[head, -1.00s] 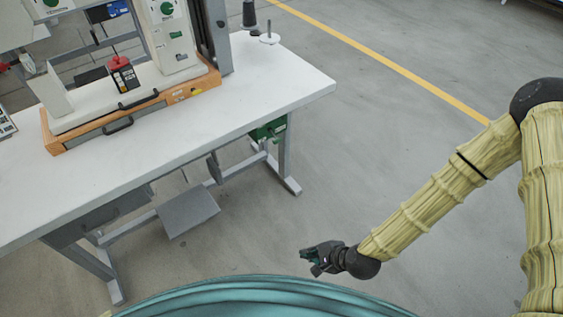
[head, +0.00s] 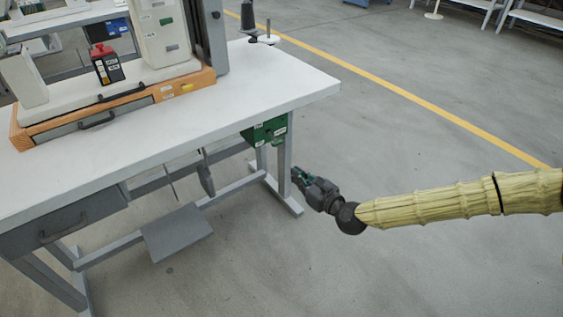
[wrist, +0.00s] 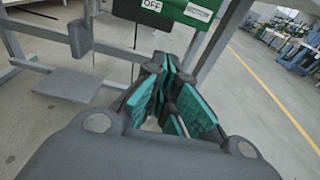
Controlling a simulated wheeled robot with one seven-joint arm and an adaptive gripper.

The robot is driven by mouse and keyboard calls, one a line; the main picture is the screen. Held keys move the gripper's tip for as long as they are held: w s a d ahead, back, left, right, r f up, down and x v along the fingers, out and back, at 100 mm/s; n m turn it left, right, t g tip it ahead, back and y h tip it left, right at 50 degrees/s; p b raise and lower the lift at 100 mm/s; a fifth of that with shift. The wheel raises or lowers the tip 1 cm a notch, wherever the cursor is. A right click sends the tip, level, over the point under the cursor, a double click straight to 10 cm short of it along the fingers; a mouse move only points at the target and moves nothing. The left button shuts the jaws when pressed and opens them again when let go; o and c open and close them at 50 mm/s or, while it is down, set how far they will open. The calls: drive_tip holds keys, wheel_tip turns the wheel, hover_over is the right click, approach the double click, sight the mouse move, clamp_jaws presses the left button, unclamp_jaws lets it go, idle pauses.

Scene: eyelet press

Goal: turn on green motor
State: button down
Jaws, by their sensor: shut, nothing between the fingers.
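The green motor box (head: 265,132) is mounted under the right end of the white table, next to the table leg. In the wrist view the green motor box (wrist: 180,10) is at the top, with a white "OFF" label and another white label to its right. My gripper (head: 297,175) is shut and empty, in front of and below the box, apart from it. In the wrist view my gripper's teal-padded fingers (wrist: 166,75) are together, pointing toward the box's lower side. The upper part of the box is cut off in the wrist view.
The white table (head: 250,90) carries the press on an orange base (head: 120,108). A grey table leg (head: 284,165) stands right beside the box. A grey pedal (head: 177,232) hangs below. The floor to the right is open.

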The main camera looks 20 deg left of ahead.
sight(273, 138)
drive_tip(key=shift+w+a, duration=0.1)
idle(0.3)
drive_tip(key=x, duration=1)
drive_tip(key=shift+s+d+r+b, duration=0.15)
drive_tip(key=shift+d+r+b, duration=0.05)
drive_tip(key=shift+r, duration=0.8)
drive_tip(key=shift+s+d+r+b, duration=0.1)
drive_tip(key=shift+d+r+b, duration=0.1)
drive_tip(key=shift+r, duration=0.8)
drive_tip(key=shift+r, duration=0.15)
drive_tip(key=shift+s+d+r+h+p, duration=0.1)
drive_tip(key=shift+h+p, duration=0.2)
drive_tip(key=shift+p, duration=0.5)
